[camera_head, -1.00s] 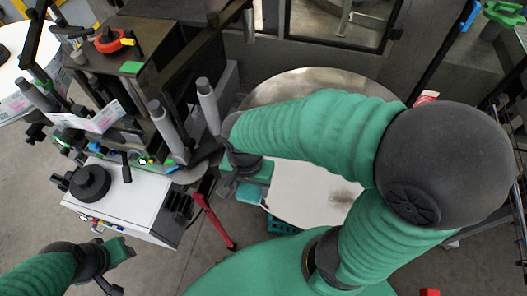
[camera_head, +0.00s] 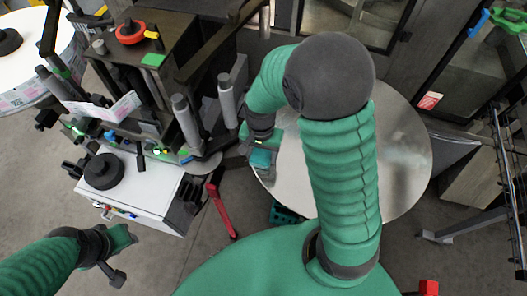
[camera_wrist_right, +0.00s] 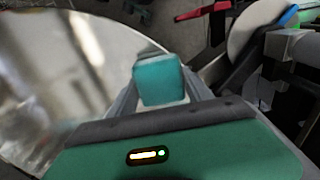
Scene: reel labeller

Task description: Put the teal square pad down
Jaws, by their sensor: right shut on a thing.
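The teal square pad (camera_wrist_right: 159,82) is between the fingers of my right gripper (camera_wrist_right: 160,92) in the right wrist view. In the head view the pad (camera_head: 261,159) shows at the left edge of the round metal table (camera_head: 405,150), with my right gripper (camera_head: 258,152) shut on it. Whether the pad touches the table top cannot be told. My left gripper (camera_head: 122,250) is at the lower left, away from the pad, over the floor; its fingers are too small to judge.
The labelling machine (camera_head: 160,75) with upright grey rollers stands left of the table. A white cabinet (camera_head: 140,195) with a black knob is below it. A red leg (camera_head: 219,208) and a teal crate (camera_head: 285,213) are near the table's front. Most of the table top is bare.

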